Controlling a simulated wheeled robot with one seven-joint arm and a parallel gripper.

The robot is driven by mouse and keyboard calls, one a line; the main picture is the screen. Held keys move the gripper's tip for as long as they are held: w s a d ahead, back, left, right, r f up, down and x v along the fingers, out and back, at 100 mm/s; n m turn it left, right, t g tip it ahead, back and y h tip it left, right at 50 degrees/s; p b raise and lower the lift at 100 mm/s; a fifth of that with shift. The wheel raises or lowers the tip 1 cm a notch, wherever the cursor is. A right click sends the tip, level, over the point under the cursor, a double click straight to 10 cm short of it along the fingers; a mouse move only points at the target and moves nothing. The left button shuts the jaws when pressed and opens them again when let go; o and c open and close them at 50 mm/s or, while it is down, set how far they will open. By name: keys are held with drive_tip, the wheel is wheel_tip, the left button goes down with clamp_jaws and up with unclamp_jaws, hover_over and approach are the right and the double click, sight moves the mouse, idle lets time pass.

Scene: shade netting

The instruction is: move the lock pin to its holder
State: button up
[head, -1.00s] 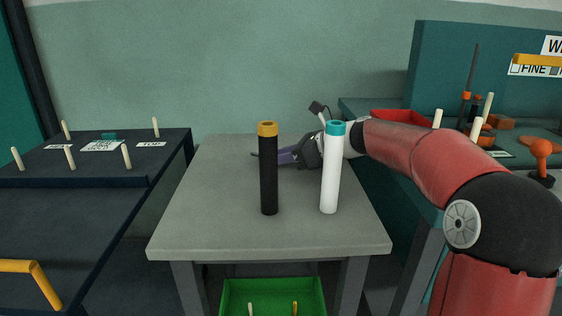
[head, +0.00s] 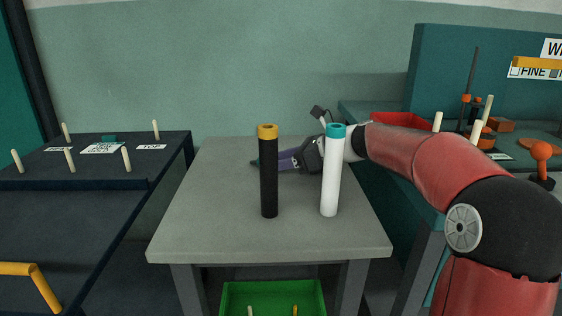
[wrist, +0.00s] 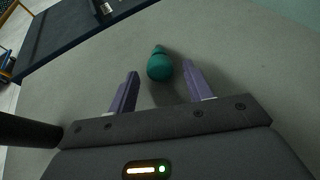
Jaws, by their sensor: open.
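A teal rounded piece with a narrower tip, likely the lock pin (wrist: 159,66), lies on the grey table, between and slightly beyond my fingertips in the wrist view. In the head view only its teal end (head: 254,163) shows, left of the black post. My gripper (wrist: 161,76) is open, its purple fingers on either side of the pin, with a gap to each. In the head view my gripper (head: 287,160) is low over the table, partly hidden behind the black post. I cannot tell which thing is the holder.
A black post with an orange top (head: 269,180) and a white post with a teal top (head: 331,180) stand in front of my gripper. A dark bench with several pegs (head: 97,168) is at left. A green bin (head: 272,292) sits below. The table's front left is clear.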

drive_tip(key=v, duration=0.7)
drive_tip(key=shift+d+p, duration=0.1)
drive_tip(key=shift+p, duration=0.25)
